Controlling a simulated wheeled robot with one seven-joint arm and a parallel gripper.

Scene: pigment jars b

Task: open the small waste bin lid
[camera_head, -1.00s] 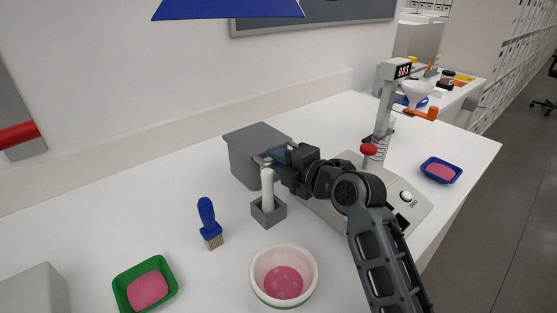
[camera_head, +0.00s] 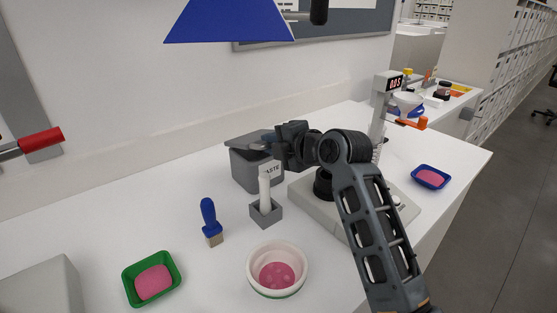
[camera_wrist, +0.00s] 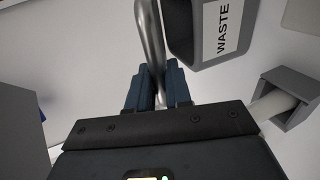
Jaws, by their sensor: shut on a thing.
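The small grey waste bin (camera_head: 244,168) stands on the white counter near the wall. Its "WASTE" label (camera_head: 270,168) shows in the head view and, large, in the wrist view (camera_wrist: 223,28). The lid (camera_head: 246,139) is partly hidden by my gripper; it looks slightly raised, but how far I cannot tell. My gripper (camera_head: 264,147) is at the right of the lid. In the wrist view my gripper (camera_wrist: 160,98) is shut on a curved metal bar (camera_wrist: 150,45), seemingly the lid handle, beside the bin body.
A grey holder with a white stick (camera_head: 265,193) stands close in front of the bin. A blue brush (camera_head: 209,215), pink bowl (camera_head: 276,272) and green tray (camera_head: 135,290) lie nearer. A device with a display (camera_head: 388,84) is at right. A blue shade (camera_head: 230,22) hangs above.

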